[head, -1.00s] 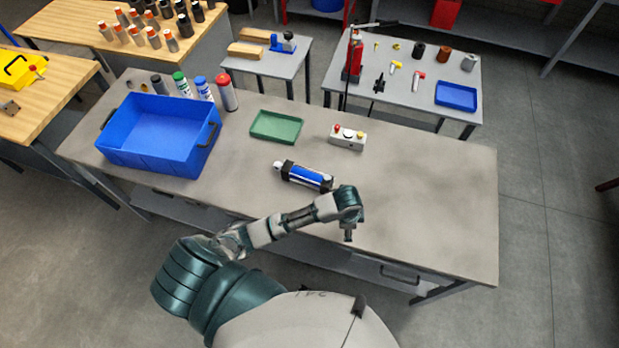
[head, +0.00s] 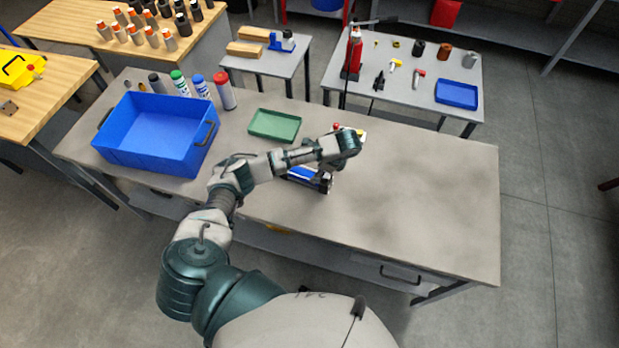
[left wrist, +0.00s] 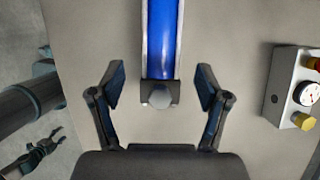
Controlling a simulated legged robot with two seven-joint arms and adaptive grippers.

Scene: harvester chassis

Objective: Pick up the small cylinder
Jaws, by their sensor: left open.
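The small cylinder (head: 303,174) has a blue barrel with dark end caps and lies on the grey workbench, partly hidden by my left arm. It also shows in the left wrist view (left wrist: 162,40), running up from between my fingers. My left gripper (left wrist: 161,82) is open, with one finger on each side of the cylinder's near end and a visible gap on both sides. In the head view, it points down by the cylinder's right end. My right gripper (left wrist: 40,152) seems to show small and dark at lower left in the wrist view; its jaw state is unclear.
The control box (left wrist: 295,90) stands beside the cylinder and is mostly hidden by my arm in the head view. A green tray (head: 274,125), a blue bin (head: 157,168) and several bottles stand to the left. The workbench (head: 430,200) is clear on the right.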

